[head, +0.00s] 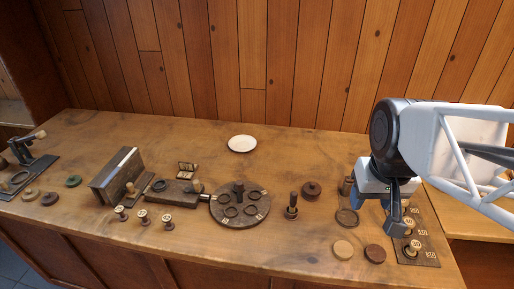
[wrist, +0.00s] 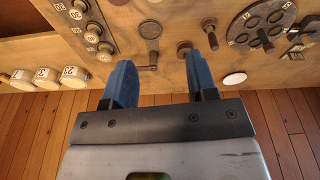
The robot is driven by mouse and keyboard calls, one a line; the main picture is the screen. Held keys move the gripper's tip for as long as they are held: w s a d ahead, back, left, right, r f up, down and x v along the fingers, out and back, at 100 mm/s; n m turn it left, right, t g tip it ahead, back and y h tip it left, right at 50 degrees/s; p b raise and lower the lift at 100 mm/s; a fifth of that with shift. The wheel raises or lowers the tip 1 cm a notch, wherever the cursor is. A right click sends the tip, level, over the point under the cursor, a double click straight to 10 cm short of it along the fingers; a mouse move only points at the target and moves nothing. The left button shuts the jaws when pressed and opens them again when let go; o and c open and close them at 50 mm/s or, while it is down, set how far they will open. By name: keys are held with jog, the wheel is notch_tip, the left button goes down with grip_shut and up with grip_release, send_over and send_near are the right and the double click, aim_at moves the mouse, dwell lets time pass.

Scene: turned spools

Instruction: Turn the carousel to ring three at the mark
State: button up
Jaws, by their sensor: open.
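The carousel (head: 251,216) is a dark round disc lying on the bench near its middle, with several ring-shaped recesses or rings and an upright central knob (head: 239,187). In the wrist view the carousel (wrist: 241,37) shows at the upper right, partly cut off by the frame edge. Small pale marks sit on its rim; I cannot read which is ring three or the mark. My gripper (head: 386,204) is at the right of the bench, well apart from the carousel. In the wrist view my gripper (wrist: 161,80) has its two blue fingers spread, with nothing between them.
A dark peg (head: 292,206) and a round knobbed piece (head: 311,190) stand between carousel and gripper. A block with a slide (head: 174,193) adjoins the carousel's left. Small spools (head: 143,216) stand front left. A white dish (head: 242,144) lies behind. A spool board (head: 418,253) is at right.

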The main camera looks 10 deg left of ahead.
jog(key=w+a+f+n, duration=0.1)
jog(key=w+a+n, duration=0.1)
jog(key=w+a, duration=0.5)
jog(key=n+g, duration=0.2)
jog(key=n, duration=0.4)
send_over(239, 182)
notch_tip(239, 182, down, 9)
jog(key=shift+r, duration=0.1)
jog(key=shift+f, duration=0.2)
jog(key=shift+f, duration=3.8)
grip_shut()
